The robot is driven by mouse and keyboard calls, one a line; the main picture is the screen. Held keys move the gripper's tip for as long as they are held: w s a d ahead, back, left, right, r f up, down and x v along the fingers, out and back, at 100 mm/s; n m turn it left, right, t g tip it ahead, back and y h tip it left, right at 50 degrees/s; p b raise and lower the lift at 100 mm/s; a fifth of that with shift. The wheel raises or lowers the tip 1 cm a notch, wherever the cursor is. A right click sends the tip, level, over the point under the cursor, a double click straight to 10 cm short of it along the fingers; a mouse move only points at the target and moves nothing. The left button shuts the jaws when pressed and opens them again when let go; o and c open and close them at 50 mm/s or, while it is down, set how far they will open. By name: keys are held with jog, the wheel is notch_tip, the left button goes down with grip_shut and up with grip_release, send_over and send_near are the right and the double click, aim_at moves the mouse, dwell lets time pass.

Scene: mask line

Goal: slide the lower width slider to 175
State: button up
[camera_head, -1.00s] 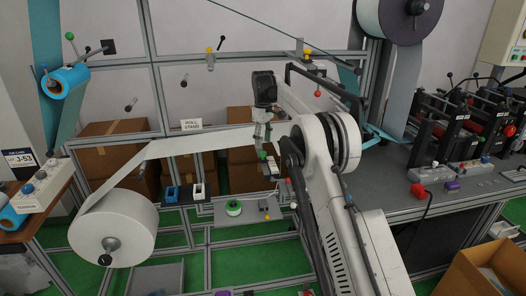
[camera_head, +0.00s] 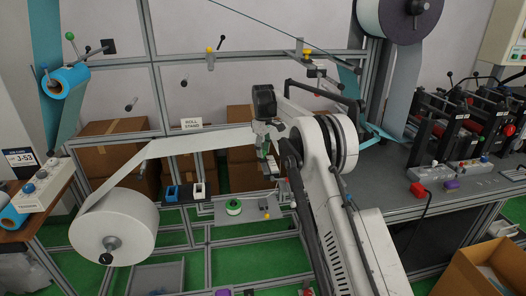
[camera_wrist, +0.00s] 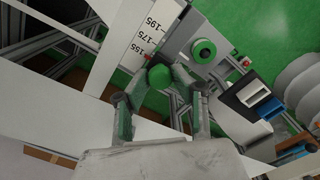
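My gripper (camera_wrist: 159,80) is open, with its two grey fingers and green pads spread to either side of a round green knob (camera_wrist: 160,76). The knob lies between or just beyond the fingertips; I cannot tell if they touch it. A white scale plate (camera_wrist: 150,37) marked 195, 175 and 155 lies just past the knob, which is nearest the 155 end. In the head view, my gripper (camera_head: 266,150) is over the right end of the white web, and the slider is mostly hidden there.
The white web (camera_head: 200,142) runs left to a large roll (camera_head: 113,226). Frame posts (camera_head: 215,165) and a dark bar (camera_head: 322,82) stand close to my arm.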

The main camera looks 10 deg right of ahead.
grip_shut()
jog(key=shift+s, duration=0.1)
jog(key=shift+s+b, duration=0.5)
jog(key=shift+b, duration=0.15)
jog(key=shift+s, duration=0.45)
jog(key=o, duration=0.9)
grip_release()
